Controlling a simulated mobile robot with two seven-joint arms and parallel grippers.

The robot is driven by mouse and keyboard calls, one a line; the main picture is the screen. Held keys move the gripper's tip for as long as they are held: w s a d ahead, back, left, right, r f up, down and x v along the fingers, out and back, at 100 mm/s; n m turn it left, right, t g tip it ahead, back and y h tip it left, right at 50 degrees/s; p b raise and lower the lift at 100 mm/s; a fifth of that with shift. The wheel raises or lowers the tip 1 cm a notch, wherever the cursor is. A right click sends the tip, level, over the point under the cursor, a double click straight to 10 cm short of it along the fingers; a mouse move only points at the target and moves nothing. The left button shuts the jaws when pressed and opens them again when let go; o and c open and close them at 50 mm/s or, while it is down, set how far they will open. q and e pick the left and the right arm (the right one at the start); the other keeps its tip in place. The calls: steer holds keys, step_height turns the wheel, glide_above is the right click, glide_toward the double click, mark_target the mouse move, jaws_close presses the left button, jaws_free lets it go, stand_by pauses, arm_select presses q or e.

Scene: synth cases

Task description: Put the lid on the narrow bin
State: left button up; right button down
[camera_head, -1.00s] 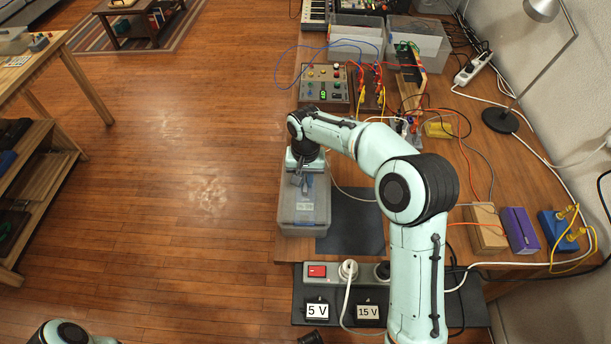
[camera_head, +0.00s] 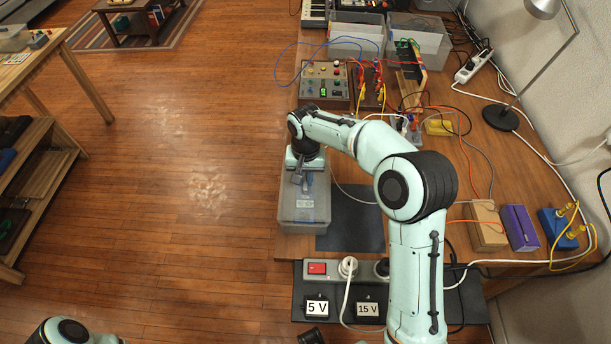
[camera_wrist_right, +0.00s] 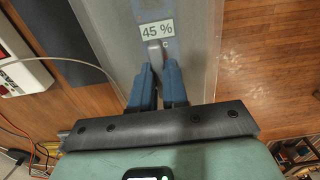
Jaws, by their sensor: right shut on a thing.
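My right gripper (camera_head: 300,183) reaches down over the grey, see-through narrow bin (camera_head: 303,228) at the desk's left edge. In the right wrist view its blue fingers (camera_wrist_right: 157,78) are shut on a small grip on the pale grey lid (camera_wrist_right: 190,60). The lid carries a "45 %" label. In the head view the lid (camera_head: 316,195) lies flat over the bin and lines up closely with it. I cannot tell whether the rim touches all round. Of my left arm only a link shows at the bottom left; its gripper is out of sight.
A dark mat (camera_head: 356,222) lies right of the bin. A control box (camera_head: 325,85) with coloured cables stands behind. Two clear bins (camera_head: 357,35) (camera_head: 425,35) stand at the back. A power strip (camera_head: 330,270) is in front. Left of the desk is open floor.

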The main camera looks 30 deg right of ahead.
mark_target(305, 179)
stand_by(1.0)
steer(key=shift+f+b, duration=0.3)
steer(key=shift+f, duration=0.7)
steer(key=c, duration=1.1)
jaws_free()
steer(key=shift+o, duration=0.2)
step_height(305, 179, up, 14)
steer(key=p, duration=0.2)
steer(key=shift+f, duration=0.25)
